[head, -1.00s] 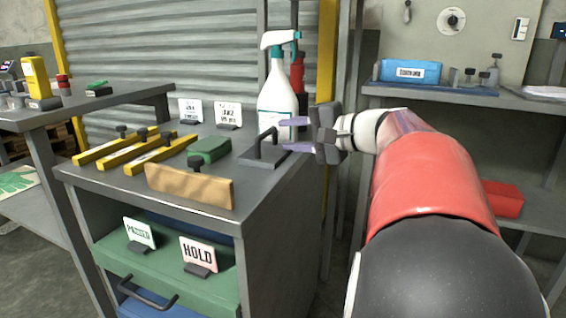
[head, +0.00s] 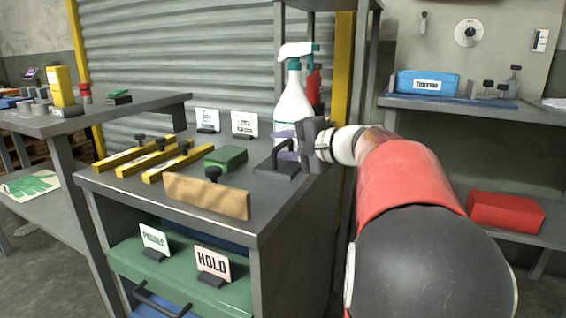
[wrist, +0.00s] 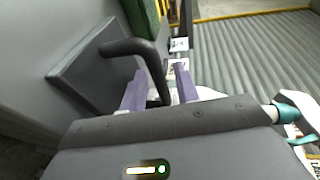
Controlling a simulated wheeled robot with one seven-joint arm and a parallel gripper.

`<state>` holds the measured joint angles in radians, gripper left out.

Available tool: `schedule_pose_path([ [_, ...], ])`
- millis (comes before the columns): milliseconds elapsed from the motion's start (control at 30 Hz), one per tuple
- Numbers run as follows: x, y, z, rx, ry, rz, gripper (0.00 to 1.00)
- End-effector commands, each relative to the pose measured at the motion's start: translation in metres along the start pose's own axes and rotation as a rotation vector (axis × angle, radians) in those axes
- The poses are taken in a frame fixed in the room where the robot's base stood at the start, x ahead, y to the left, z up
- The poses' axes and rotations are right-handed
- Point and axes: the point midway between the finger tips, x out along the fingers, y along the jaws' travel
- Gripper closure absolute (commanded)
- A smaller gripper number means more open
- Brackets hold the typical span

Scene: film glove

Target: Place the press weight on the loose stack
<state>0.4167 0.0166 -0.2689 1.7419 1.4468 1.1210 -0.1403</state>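The press weight (head: 274,169), a dark flat plate with an upright bar handle, lies on the right end of the grey cabinet top. In the wrist view its plate (wrist: 84,72) and bent handle (wrist: 150,62) show. My gripper (head: 284,146) is at the handle, with its two purple fingers apart. In the wrist view the handle's bar runs between the fingertips (wrist: 158,88), with a gap visible to the right finger. The plate still rests on the cabinet top. I cannot tell for sure which thing is the loose stack; a green-patterned sheet or stack (head: 30,185) lies on the lower left shelf.
A spray bottle (head: 293,112) stands right behind the weight. Yellow bars (head: 150,158), a green block (head: 226,157) and a tan board (head: 206,195) lie left of it. Sign cards (head: 207,120) stand behind. A left bench (head: 130,110) and right shelf (head: 470,110) flank the cabinet.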

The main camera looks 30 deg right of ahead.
Motion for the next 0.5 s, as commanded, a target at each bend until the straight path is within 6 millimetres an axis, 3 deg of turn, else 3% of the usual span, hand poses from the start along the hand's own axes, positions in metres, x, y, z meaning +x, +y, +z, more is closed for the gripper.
schedule_pose_path([
  [33, -0.0002, 0.0000, 0.0000, 0.000, 0.000, 0.000, 0.76],
  [233, -0.0003, 0.0001, 0.0000, 0.000, 0.000, 0.000, 1.00],
  [500, -0.0008, -0.0014, 0.0002, -0.001, 0.000, -0.002, 1.00],
])
